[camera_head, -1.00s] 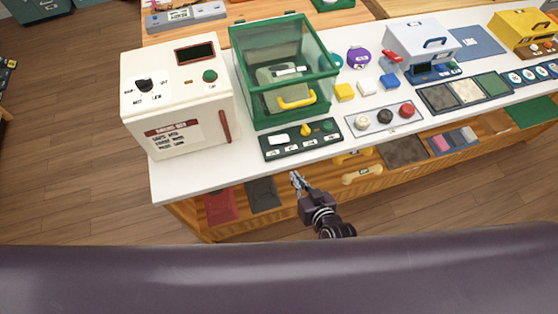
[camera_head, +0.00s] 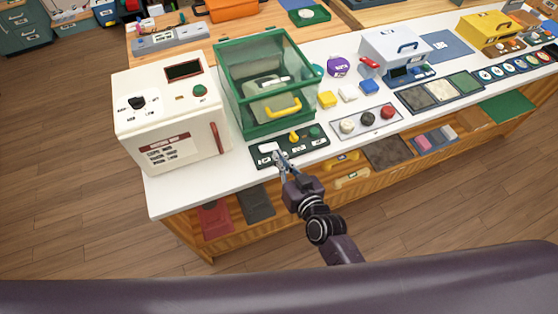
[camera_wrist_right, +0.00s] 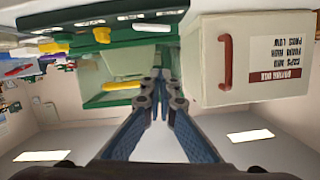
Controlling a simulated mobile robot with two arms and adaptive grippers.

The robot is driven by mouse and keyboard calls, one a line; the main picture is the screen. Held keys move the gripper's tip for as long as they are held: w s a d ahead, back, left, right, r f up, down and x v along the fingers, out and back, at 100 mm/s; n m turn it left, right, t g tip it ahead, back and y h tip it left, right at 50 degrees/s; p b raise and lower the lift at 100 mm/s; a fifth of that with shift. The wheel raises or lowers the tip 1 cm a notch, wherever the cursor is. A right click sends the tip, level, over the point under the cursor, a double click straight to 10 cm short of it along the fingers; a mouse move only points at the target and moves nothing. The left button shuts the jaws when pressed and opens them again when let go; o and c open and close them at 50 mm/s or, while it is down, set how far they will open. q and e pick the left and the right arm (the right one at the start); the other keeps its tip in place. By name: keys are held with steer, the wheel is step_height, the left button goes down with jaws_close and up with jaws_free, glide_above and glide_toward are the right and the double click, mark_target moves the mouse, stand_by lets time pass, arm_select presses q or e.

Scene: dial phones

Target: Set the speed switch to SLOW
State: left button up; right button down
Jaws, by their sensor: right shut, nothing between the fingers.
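A dark green control panel (camera_head: 313,151) lies on the white counter in front of a green-framed glass box. It carries a white rocker-like piece (camera_head: 268,147), a yellow lever (camera_head: 294,136) and a green button (camera_head: 314,132). Its labels are too small to read, so I cannot tell which control is the speed switch or how it is set. My right gripper (camera_head: 278,158) is shut and empty, with its tips at the panel's front left, close to the white piece. Contact is unclear.
The glass box (camera_head: 268,85) with a yellow handle stands behind the panel. A white box (camera_head: 165,115) with a dial and red handle is to the left. A three-knob plate (camera_head: 367,121) and small coloured blocks lie to the right. Open shelves are below the counter.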

steer(key=b, duration=0.4)
glide_above(269, 158)
steer(key=shift+w+d+f, duration=0.1)
steer(key=shift+w+f, duration=0.15)
steer(key=shift+f, duration=0.4)
steer(key=shift+w+d+f, duration=0.1)
steer(key=shift+w+f, duration=0.1)
steer(key=shift+f, duration=0.4)
steer(key=shift+s+a+f+b, duration=0.1)
steer(key=shift+s+f+b, duration=0.05)
steer(key=shift+f+b, duration=0.4)
steer(key=shift+s+a+f+b, duration=0.15)
steer(key=shift+f+b, duration=0.25)
steer(key=shift+f, duration=0.2)
steer(key=shift+s+f+b, duration=0.15)
steer(key=shift+f+b, duration=0.25)
steer(key=shift+b, duration=0.1)
steer(key=shift+f, duration=0.2)
